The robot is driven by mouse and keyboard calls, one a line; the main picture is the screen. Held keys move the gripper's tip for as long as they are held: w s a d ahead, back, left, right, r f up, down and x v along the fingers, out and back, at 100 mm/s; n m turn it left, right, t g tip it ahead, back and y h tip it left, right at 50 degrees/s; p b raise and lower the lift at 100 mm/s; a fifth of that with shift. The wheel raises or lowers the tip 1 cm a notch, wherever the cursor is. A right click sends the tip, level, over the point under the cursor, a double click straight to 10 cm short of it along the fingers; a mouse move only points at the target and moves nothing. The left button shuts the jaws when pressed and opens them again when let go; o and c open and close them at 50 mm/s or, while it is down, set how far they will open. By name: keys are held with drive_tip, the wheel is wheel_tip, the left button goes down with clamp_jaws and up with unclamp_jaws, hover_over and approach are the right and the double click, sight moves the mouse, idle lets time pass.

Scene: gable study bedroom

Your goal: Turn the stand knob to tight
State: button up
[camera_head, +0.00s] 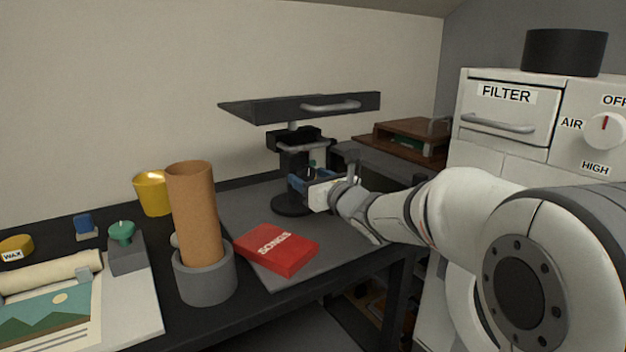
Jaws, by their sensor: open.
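The dark stand (290,160) stands on the desk near the back wall, with a round base, an upright column and a flat top shelf that has a grey handle. My gripper (300,182) reaches in from the right and is at the column, below the collar and above the base. Its jaws are open. A small dark part with a green tint shows around the jaws, but I cannot tell whether it is the stand knob. The knob and any tight mark cannot be made out, and I cannot tell whether the jaws touch it.
A red SONGS book (277,250) lies on a grey mat in front of the stand. A tall brown tube (195,215) stands in a grey holder (205,285) to the left. A yellow cup (152,192) is behind it. A white FILTER cabinet (480,145) stands at the right.

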drive_tip(key=c, duration=1)
